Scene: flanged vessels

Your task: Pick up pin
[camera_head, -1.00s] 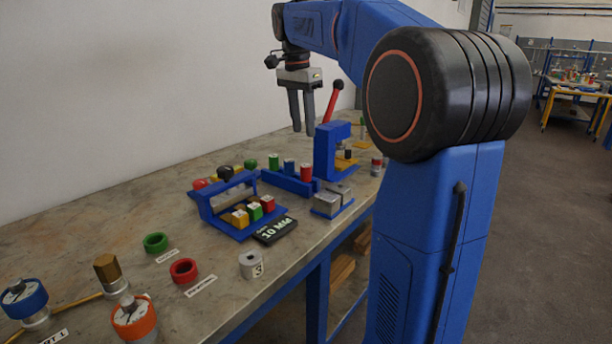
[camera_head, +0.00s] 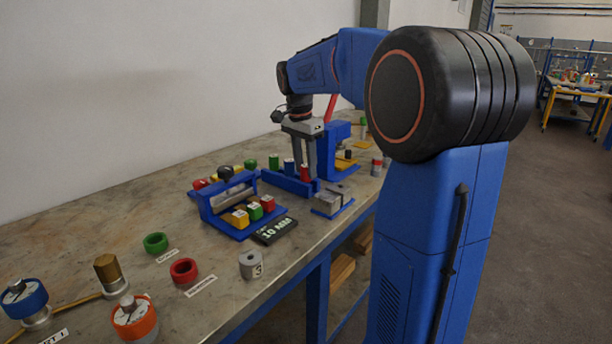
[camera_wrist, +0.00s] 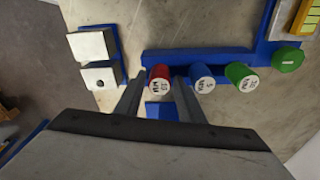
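The pins appear to be the coloured cylinders standing in the blue rail (camera_head: 284,181). They are a red one (camera_head: 304,173), a blue one (camera_head: 289,166) and a green one (camera_head: 273,162). My gripper (camera_head: 306,175) points down over the rail with its fingers apart. In the wrist view the red pin (camera_wrist: 160,78) lies between my open fingers (camera_wrist: 156,92), with a gap on each side. The blue pin (camera_wrist: 202,78) is just outside the right finger, and the green pin (camera_wrist: 241,76) is farther right. Whether the fingertips are level with the red pin is hard to tell.
A blue press-like stand (camera_head: 338,150) rises behind the rail. Two grey metal blocks (camera_head: 332,199) sit in front. A blue frame with coloured blocks (camera_head: 204,209) stands left. Bare bench lies beyond it.

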